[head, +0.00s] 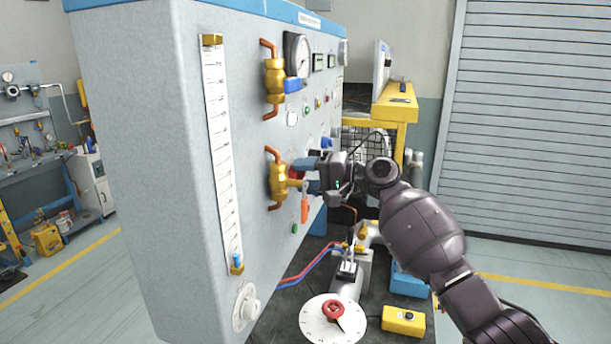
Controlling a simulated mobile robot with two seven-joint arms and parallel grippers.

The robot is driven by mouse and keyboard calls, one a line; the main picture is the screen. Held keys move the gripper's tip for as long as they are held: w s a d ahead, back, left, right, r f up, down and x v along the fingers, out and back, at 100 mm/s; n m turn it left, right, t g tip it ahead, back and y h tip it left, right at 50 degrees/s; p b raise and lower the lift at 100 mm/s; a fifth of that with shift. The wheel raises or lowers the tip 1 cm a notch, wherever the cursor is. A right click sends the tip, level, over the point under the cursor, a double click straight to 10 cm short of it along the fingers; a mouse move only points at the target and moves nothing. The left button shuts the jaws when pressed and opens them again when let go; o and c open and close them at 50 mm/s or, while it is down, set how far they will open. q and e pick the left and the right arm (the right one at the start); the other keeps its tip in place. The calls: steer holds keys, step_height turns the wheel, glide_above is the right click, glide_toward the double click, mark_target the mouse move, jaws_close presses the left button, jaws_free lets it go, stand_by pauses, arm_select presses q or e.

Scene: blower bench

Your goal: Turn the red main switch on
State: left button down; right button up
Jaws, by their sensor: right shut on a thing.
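The red main switch (295,174) shows as a small red patch on the blue-grey panel (160,150), just beside the lower brass valve. My right gripper (306,166) is at the panel there, shut on the red switch. The fingers and the valve hide most of the switch, so its turned position cannot be read. My left gripper is not in view.
The lower brass valve (278,178) and an orange-red handle (304,209) sit close to my right gripper. A pressure gauge (298,54) is above. Below are a white dial with a red knob (333,310) and a yellow box (403,321).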

steer(key=o, duration=0.9)
steer(key=b+v, duration=0.2)
steer(key=v, duration=0.9)
